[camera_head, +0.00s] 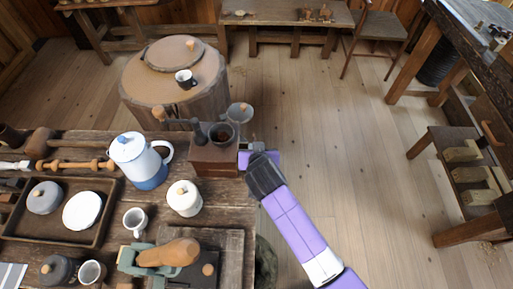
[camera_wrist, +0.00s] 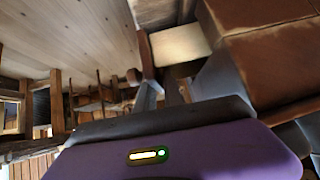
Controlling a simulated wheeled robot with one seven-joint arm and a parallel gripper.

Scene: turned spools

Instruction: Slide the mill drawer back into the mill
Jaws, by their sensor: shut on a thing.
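The mill (camera_head: 213,160) is a brown wooden box with a dark bowl on top, at the table's right edge in the head view. It fills the upper right of the wrist view (camera_wrist: 275,60). The mill drawer (camera_wrist: 180,45) shows as a pale wooden piece beside the mill's wall, partly outside it. My gripper (camera_head: 247,148) is at the mill's right side, just past the table edge. Its fingers (camera_wrist: 175,85) are shut on the drawer's front end, which they mostly hide. How far the drawer sticks out is hard to tell.
The floor (camera_head: 345,150) to the right is clear.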

